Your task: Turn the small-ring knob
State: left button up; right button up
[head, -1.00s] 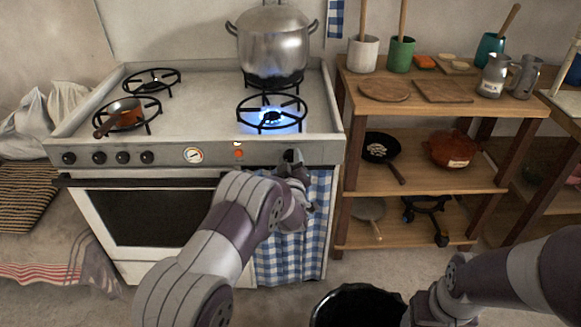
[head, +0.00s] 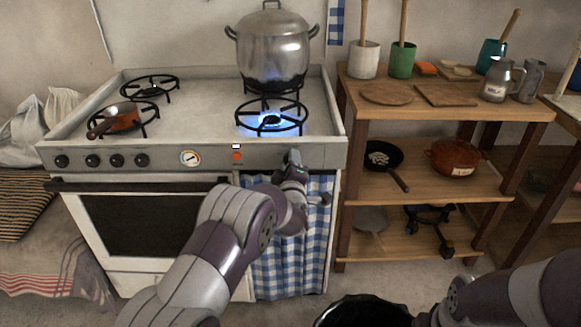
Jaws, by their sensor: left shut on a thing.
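The stove's front panel (head: 205,157) has several dark knobs at its left end, such as this knob (head: 142,160). My left gripper (head: 292,160) is at the panel's right end, shut on a knob there that the gripper mostly hides. The front right ring (head: 271,120) burns with a small blue flame. My right arm comes in at the lower right; its gripper is out of the picture.
A large steel pot (head: 272,48) stands on the back right ring. A small copper pan (head: 121,117) sits on the front left ring. A checked curtain (head: 290,255) hangs below the panel. A wooden shelf (head: 430,110) with kitchenware stands close on the right.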

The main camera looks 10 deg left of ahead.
dwell(0.4)
pick_arm(q)
jog(key=o, duration=1.1)
jog(key=shift+c, duration=0.2)
jog(key=s+d+p, duration=0.1)
jog(key=s+d, duration=0.1)
jog(key=s, duration=1)
jog(key=shift+s+d+p, duration=0.25)
jog(key=shift+p, duration=0.15)
